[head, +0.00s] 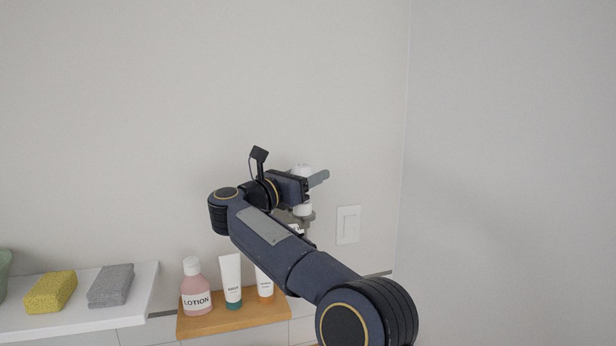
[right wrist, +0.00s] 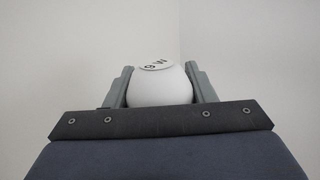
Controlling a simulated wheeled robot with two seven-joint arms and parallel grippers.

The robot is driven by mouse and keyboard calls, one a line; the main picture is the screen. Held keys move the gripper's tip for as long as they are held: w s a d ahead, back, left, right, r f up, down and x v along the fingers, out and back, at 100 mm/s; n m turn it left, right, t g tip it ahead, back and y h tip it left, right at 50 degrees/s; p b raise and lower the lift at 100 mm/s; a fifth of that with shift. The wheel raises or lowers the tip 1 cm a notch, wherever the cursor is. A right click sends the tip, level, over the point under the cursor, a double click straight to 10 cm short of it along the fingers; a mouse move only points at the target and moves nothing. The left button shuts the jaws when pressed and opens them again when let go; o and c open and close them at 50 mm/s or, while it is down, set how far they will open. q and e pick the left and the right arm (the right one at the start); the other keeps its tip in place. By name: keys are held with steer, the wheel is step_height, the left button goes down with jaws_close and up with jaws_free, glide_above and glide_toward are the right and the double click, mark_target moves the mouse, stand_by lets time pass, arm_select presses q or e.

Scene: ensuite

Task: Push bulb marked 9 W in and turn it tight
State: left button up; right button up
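The white round bulb (right wrist: 160,88) sits between the two grey fingers of my right gripper (right wrist: 160,85) in the right wrist view. Its disc label (right wrist: 155,66) reads 9 W and appears upside down. The fingers look closed against both sides of the bulb. In the head view my right gripper (head: 318,179) is at the wall, and white parts of the bulb (head: 302,168) show above and below it. A grey wall fitting (head: 305,217) is just below the bulb, largely hidden by my arm. I cannot tell how the bulb's base sits in it. My left gripper is not in view.
A wooden shelf (head: 222,325) below holds a pink lotion bottle (head: 195,290) and two tubes. A switch plate (head: 348,225) is right of the fitting, near the corner.

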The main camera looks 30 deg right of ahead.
steer(key=o, duration=0.5)
